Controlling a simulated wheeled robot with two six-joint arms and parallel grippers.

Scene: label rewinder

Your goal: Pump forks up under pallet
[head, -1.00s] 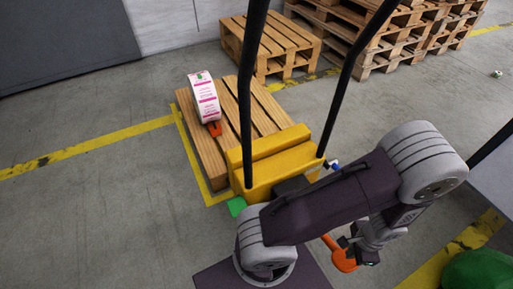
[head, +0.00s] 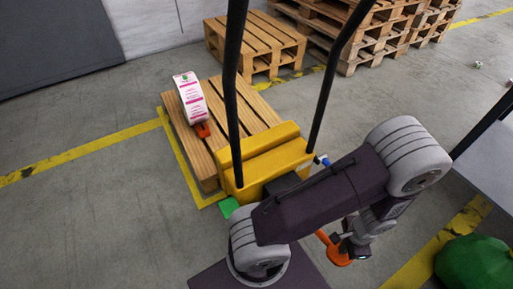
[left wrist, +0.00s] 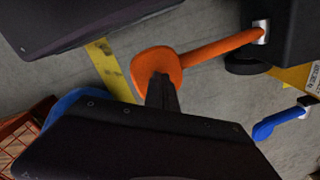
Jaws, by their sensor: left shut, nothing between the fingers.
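The yellow pallet truck (head: 262,160) with two black uprights stands at the near end of a wooden pallet (head: 215,97). The fork tips are hidden. An orange foot pedal (head: 338,256) sticks out low on the truck's near side; the left wrist view shows its rounded pad (left wrist: 150,66) on an orange bar. A blue lever (left wrist: 278,124) is also on the truck. My left gripper (head: 357,249) is shut and empty, just right of the orange pad. In the left wrist view its dark fingers (left wrist: 162,92) overlap the pad's lower edge; contact is unclear. My right gripper is out of view.
An empty pallet (head: 255,42) and stacked pallets (head: 350,30) stand behind. A green rounded object (head: 475,262) is at lower right. Floor at left is clear.

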